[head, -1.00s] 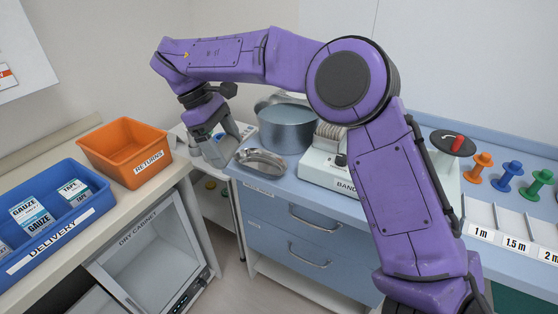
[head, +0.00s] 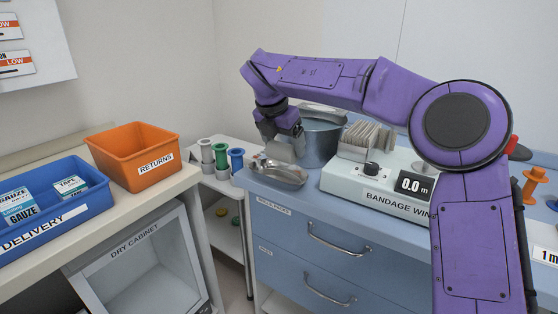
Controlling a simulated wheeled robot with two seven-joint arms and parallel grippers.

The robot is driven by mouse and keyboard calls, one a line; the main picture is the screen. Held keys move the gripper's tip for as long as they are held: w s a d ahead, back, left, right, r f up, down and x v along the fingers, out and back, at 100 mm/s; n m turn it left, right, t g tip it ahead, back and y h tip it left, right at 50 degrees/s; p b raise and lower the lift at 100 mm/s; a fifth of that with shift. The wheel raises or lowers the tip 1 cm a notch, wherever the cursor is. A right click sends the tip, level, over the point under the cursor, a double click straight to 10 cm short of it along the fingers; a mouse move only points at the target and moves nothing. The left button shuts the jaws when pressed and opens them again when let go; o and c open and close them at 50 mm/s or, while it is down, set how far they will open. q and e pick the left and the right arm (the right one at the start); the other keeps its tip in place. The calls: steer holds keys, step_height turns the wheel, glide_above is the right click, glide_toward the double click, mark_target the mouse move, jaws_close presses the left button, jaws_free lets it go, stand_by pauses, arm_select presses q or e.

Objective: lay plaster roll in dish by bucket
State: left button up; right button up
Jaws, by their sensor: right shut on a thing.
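The metal dish (head: 284,179), a shiny kidney-shaped one, sits on the blue counter at its front left corner. The grey metal bucket (head: 322,146) stands just behind and to the right of it. My right gripper (head: 281,152) points down over the back of the dish, beside the bucket. It is shut on a pale thing, seemingly the plaster roll, mostly hidden by the fingers. I cannot tell whether the roll touches the dish. My left gripper is out of view.
The bandage winder (head: 385,190) stands right of the dish. A white trolley (head: 223,183) with upright coloured spools is to the left. Further left are the orange returns bin (head: 137,160) and the blue delivery tray (head: 88,212). My right arm spans above the winder.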

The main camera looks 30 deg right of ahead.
mark_target(273, 142)
steer(key=w+f, duration=0.2)
steer(key=f, duration=0.1)
steer(key=shift+w+d+f, duration=0.3)
steer(key=shift+w+d, duration=0.05)
steer(key=f, duration=0.3)
steer(key=shift+w+d+f, duration=0.1)
steer(key=shift+w+f, duration=0.2)
steer(key=shift+f, duration=0.1)
steer(key=shift+s, duration=0.1)
steer(key=shift+f, duration=0.1)
steer(key=o, duration=0.9)
steer(key=shift+r, duration=0.5)
steer(key=p+v, duration=0.1)
steer(key=v, duration=1)
steer(key=shift+a+r, duration=0.2)
steer(key=shift+a, duration=0.05)
